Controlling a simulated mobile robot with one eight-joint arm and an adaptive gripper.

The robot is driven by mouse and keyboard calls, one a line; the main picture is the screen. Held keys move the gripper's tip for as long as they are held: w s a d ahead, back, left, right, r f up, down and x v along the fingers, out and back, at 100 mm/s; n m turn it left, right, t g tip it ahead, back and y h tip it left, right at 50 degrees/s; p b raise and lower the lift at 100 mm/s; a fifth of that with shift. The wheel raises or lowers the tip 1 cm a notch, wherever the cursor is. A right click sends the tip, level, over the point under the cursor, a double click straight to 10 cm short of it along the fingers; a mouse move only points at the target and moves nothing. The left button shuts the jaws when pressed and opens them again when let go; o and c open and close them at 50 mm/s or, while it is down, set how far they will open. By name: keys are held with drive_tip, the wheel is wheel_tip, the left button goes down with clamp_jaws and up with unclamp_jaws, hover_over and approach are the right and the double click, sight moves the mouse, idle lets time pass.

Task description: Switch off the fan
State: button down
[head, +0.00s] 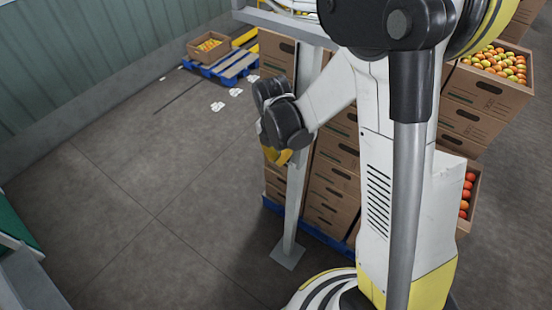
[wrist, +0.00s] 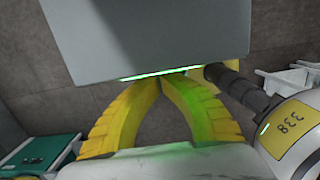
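No fan can be made out in either view. In the wrist view a plain grey box (wrist: 150,35) fills the top middle, with a lit green strip (wrist: 160,73) along its lower edge. No switch or button shows on the visible face. My gripper (wrist: 161,78) has its two yellow fingers brought together, tips meeting at the box's lower edge. The box hides part of the tips, and touch cannot be told. Green light falls on the right finger. In the head view my gripper (head: 277,156) is beside a grey metal post (head: 294,200), partly hidden by my wrist.
Stacked cartons (head: 333,185) stand on a blue pallet behind the post. Cartons of tomatoes (head: 490,95) stand at right. Another low pallet (head: 228,68) with a carton is by the far wall. A green item (head: 15,232) is at the left edge. The floor at left is clear.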

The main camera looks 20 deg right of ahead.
drive_tip(key=h+b, duration=0.1)
drive_tip(key=d+t+h+b, duration=0.1)
drive_tip(key=b, duration=0.1)
drive_tip(key=shift+w+f+t, duration=0.3)
drive_tip(key=shift+w+f, duration=0.05)
drive_tip(key=shift+p+v, duration=0.4)
drive_tip(key=shift+v, duration=0.4)
